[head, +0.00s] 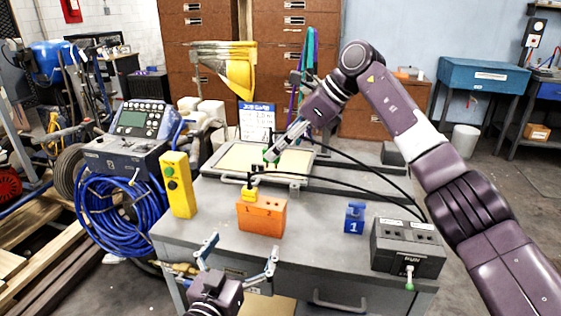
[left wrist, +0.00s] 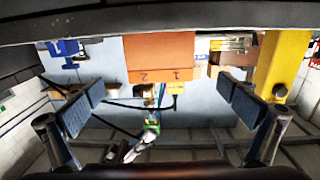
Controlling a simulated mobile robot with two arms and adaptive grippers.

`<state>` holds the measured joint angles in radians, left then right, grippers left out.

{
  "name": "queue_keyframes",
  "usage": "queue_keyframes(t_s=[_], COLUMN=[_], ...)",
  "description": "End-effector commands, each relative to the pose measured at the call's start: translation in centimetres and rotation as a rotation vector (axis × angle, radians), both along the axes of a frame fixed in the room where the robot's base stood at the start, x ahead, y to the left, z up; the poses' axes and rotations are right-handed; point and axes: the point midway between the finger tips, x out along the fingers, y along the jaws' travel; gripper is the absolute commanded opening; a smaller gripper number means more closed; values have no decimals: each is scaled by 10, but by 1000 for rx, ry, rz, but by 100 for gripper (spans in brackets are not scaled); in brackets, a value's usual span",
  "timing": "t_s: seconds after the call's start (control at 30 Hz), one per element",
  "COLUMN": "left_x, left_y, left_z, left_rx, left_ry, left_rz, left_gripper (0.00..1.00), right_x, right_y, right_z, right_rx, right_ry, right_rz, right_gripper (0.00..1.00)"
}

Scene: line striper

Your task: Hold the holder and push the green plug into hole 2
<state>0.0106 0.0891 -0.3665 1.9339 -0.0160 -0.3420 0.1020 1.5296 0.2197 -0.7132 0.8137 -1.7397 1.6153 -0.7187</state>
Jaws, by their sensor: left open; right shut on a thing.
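The orange holder (head: 262,216), marked 1 and 2, stands on the grey bench top. A yellow plug (head: 249,194) is at its hole 1 side. It also shows upside down in the left wrist view (left wrist: 160,50). My right gripper (head: 272,154) is shut on the green plug (head: 270,156), held behind and above the holder. The fingertips partly hide the plug. My left gripper (head: 238,258) is open and empty in front of the holder, its fingers (left wrist: 162,105) apart on either side of it in the left wrist view, not touching it.
A yellow button box (head: 178,185) stands left of the holder. A blue block marked 1 (head: 355,218) and a black box (head: 408,247) stand to the right. Black cables cross the bench behind the holder. A framed tray (head: 217,160) lies at the back.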

Motion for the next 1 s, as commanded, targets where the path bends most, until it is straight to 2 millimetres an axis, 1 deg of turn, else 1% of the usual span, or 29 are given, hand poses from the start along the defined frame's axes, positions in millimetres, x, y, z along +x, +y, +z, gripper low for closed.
queue_keyframes(t_s=[0.17,0.5,0.6,0.8,1.0], left_x=[16,76,90,107,111], left_y=[-6,-29,-34,-41,-42], left_z=[1,1,1,1,0], left_rx=[-1,-1,0,-1,0], left_ry=[-2,-2,-1,-2,-1], left_rz=[0,0,0,0,0], left_gripper=[100,100,100,100,100], right_x=[0,0,0,0,0], right_y=[1,0,0,0,0], right_z=[0,0,0,0,0], right_rx=[-1,0,0,0,0], right_ry=[-2,-1,-1,-1,-1], right_rz=[5,3,3,3,3], right_gripper=[0,0,0,0,0])
